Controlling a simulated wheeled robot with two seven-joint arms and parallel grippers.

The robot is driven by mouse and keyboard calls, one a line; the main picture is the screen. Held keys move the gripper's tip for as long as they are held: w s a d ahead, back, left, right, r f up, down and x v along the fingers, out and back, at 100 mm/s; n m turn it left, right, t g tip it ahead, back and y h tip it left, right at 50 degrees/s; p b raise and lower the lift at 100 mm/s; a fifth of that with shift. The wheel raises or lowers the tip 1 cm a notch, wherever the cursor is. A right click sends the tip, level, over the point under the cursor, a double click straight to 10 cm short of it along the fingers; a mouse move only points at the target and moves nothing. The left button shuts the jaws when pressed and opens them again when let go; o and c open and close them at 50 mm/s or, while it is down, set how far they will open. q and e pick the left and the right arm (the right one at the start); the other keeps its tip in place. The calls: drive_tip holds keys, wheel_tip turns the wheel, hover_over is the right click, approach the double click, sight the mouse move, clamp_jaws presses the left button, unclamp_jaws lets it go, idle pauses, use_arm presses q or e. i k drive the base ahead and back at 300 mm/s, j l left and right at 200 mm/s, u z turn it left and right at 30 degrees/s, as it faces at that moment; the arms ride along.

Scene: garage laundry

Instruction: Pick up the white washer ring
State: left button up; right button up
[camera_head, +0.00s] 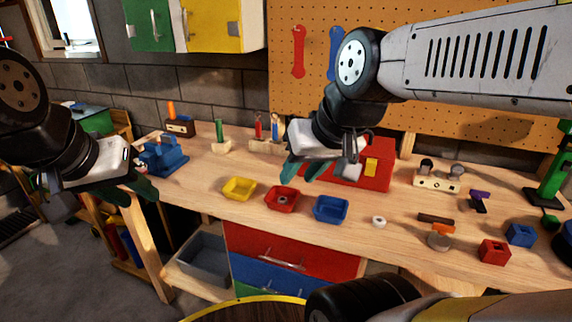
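The white washer ring (379,222) lies flat on the wooden workbench (350,240), right of the blue tray (331,209). My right gripper (303,172), with dark green fingers, is above the bench, up and left of the ring and in front of the red toolbox. Its fingers look apart and nothing shows between them. My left gripper (132,192) is at the bench's left end, far from the ring. Its green fingers look spread and empty.
A yellow tray (239,189) and a red tray (281,199) holding a grey ring stand left of the blue tray. Right of the washer are a round grey piece (439,241), a red block (494,252) and a blue block (520,235). The red toolbox (376,178) stands behind.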

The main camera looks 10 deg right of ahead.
sight(379, 222)
drive_tip(key=z, duration=1.5)
